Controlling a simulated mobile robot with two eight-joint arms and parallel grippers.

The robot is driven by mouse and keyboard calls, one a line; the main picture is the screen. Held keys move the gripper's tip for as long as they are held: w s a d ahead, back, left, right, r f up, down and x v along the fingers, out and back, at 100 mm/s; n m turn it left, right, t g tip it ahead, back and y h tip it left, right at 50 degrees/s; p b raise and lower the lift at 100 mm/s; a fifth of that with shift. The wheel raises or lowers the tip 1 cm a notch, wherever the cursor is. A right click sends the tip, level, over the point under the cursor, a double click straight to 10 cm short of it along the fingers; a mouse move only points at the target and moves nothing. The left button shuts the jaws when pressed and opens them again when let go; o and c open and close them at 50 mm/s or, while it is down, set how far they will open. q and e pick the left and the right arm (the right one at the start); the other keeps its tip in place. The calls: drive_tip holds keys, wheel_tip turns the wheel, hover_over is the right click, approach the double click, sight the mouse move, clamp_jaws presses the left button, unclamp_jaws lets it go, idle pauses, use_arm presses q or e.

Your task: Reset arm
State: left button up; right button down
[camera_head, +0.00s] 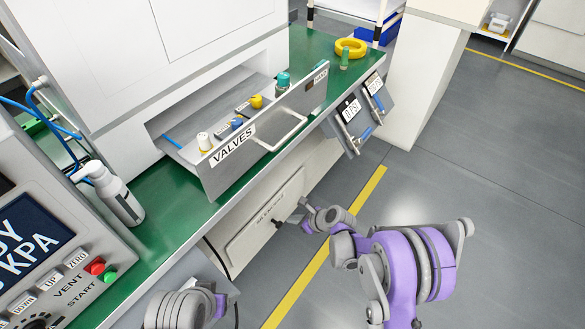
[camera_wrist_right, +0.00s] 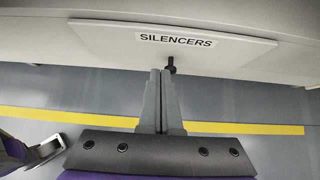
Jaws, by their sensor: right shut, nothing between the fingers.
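My right arm (camera_head: 405,265) reaches in from the lower right in the head view. Its gripper (camera_head: 287,221) is in front of the pale silencers panel (camera_head: 262,228) below the green bench. In the right wrist view the gripper (camera_wrist_right: 160,76) is shut, with nothing between its fingers. Its tips are close to a black knob (camera_wrist_right: 171,66) under the SILENCERS label (camera_wrist_right: 176,40); I cannot tell whether they touch it. Part of my left arm (camera_head: 185,306) shows at the bottom of the head view; its gripper cannot be made out.
An open VALVES drawer (camera_head: 222,180) juts out above the right gripper, with several valves inside. The green bench (camera_head: 165,215) holds a spray bottle (camera_head: 120,200), a yellow ring (camera_head: 350,48) and a control panel (camera_head: 60,265). Open floor (camera_head: 480,170) lies to the right.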

drive_tip(key=s+d+r+n+h, duration=0.2)
drive_tip(key=s+d+r+n, duration=0.35)
drive_tip(key=r, duration=0.25)
drive_tip(key=s+d+r+n+h, duration=0.2)
drive_tip(key=s+d+r+n, duration=0.3)
drive_tip(key=s+r+n, duration=0.25)
drive_tip(key=s+d+r+n+h, duration=0.2)
drive_tip(key=s+d+n, duration=0.35)
drive_tip(key=s, duration=0.35)
drive_tip(key=s+d+r+n+h, duration=0.1)
drive_tip(key=s+d+n, duration=0.4)
drive_tip(key=s, duration=0.4)
use_arm(q)
wheel_tip(320, 180, up, 26)
drive_tip(key=w+t+p, duration=0.1)
drive_tip(key=p, duration=2.1)
drive_tip(key=shift+f, duration=0.25)
use_arm(e)
wheel_tip(320, 180, up, 26)
drive_tip(key=w+n, duration=0.1)
drive_tip(key=shift+a+f, duration=0.15)
drive_tip(key=shift+a, duration=0.2)
drive_tip(key=shift+s, duration=0.1)
